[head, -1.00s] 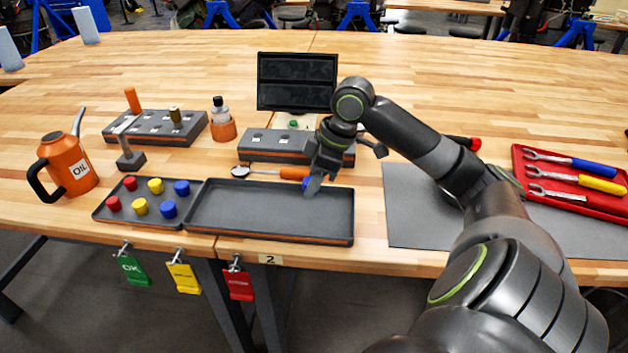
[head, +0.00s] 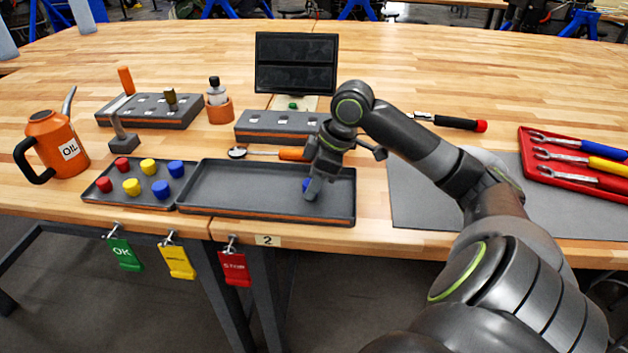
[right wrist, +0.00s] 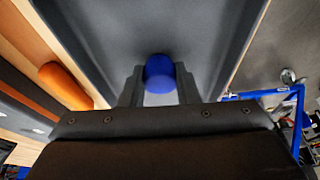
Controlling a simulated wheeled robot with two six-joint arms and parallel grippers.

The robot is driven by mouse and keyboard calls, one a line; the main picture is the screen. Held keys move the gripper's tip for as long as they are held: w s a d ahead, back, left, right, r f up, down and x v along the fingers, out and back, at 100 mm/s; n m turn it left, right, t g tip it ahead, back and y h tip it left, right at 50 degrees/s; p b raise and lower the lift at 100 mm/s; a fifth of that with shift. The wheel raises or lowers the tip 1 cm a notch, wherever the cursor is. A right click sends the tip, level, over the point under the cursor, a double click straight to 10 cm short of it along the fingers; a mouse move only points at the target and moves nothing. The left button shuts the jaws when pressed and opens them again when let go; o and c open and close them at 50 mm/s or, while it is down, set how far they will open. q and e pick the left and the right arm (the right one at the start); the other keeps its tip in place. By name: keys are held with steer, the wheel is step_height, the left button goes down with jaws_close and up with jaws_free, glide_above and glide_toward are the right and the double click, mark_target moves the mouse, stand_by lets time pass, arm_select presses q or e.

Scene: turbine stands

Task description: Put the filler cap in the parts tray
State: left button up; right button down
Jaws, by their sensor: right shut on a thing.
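The filler cap (head: 305,185) is a small blue round piece, mostly hidden by my right gripper (head: 311,190) in the head view. In the right wrist view the cap (right wrist: 159,73) sits between both fingers, and the gripper is shut on it. The parts tray (head: 235,187) is a long, empty dark grey tray with an orange stripe. My right gripper is over the right part of this tray, low and within its outline. I cannot tell whether the cap touches the tray floor. My left gripper is not in view.
A small tray (head: 104,200) with several red, yellow and blue caps adjoins the left end. A grey mat (head: 420,195) and a red wrench tray (head: 535,180) are at right; an oil can (head: 48,142) stands at left.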

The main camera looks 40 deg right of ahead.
steer(key=shift+f, duration=0.3)
steer(key=c, duration=0.9)
jaws_free()
steer(key=shift+o, duration=0.2)
steer(key=p+v, duration=0.7)
steer(key=p, duration=0.2)
